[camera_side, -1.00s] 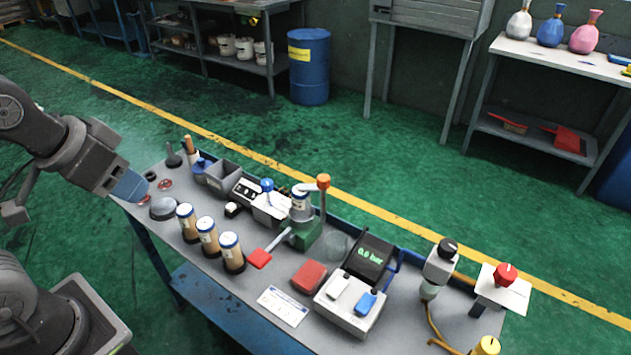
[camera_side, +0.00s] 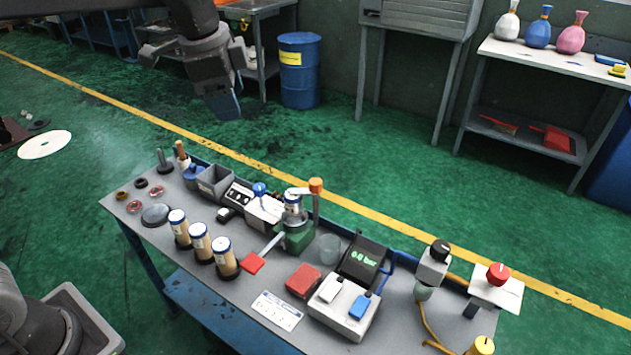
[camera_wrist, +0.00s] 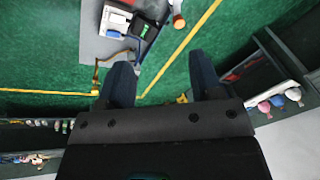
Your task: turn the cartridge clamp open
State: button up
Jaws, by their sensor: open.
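The clamp stand with a green base (camera_side: 299,238) stands mid-bench in the side view. A cartridge (camera_side: 293,207) is upright in it. An upright post beside it carries an orange knob (camera_side: 316,186) and a grey arm reaching over the cartridge. A lever with a red paddle (camera_side: 252,263) sticks out to the front left. I cannot tell which of these parts is the clamp's handle. My gripper (camera_side: 226,108) is raised beyond the bench's far left side, well apart from the stand. In the wrist view my gripper (camera_wrist: 162,72) is open and empty between its dark fingers.
Three cartridges (camera_side: 200,242) stand front left of the stand. A red block (camera_side: 304,280), a clear cup (camera_side: 330,250) and a pressure display (camera_side: 363,258) stand to its right. A grey bin (camera_side: 215,181) and small devices stand behind left. The air above the bench is clear.

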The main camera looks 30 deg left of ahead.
jog(key=w+d+f+m+g, duration=0.1)
jog(key=w+d+f+m, duration=0.1)
jog(key=w, duration=0.3)
jog(key=w+d+f+m, duration=0.1)
jog(key=w+f+m, duration=0.2)
jog(key=w, duration=0.2)
jog(key=m+g, duration=0.2)
jog(key=m, duration=0.3)
send_over(316, 181)
notch_tip(316, 181, down, 8)
jog(key=r, duration=0.1)
notch_tip(316, 181, down, 14)
jog(key=shift+c, duration=0.3)
jog(key=c, duration=0.9)
jog(key=shift+o, duration=0.2)
